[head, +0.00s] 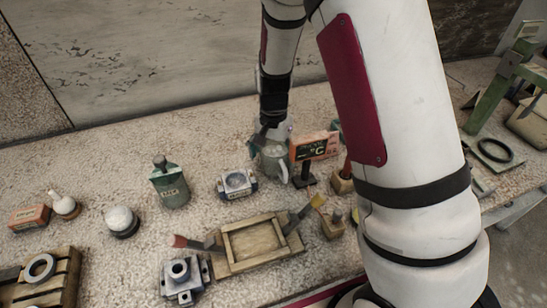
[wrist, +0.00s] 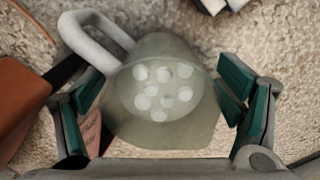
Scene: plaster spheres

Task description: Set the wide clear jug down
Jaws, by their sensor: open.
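The wide clear jug (head: 274,162) stands on the speckled table, left of a small sign. In the wrist view the jug (wrist: 160,125) sits between my fingers, with its pale handle (wrist: 88,38) at the upper left. Several white round shapes show inside it. My gripper (wrist: 162,90) is open, with one green-padded finger on each side of the jug. A gap shows at the right finger; I cannot tell whether the left one touches the handle. In the head view my gripper (head: 267,136) is at the jug's top and partly hides it.
A green canister (head: 170,186) stands farther left. My arm hides part of the right side.

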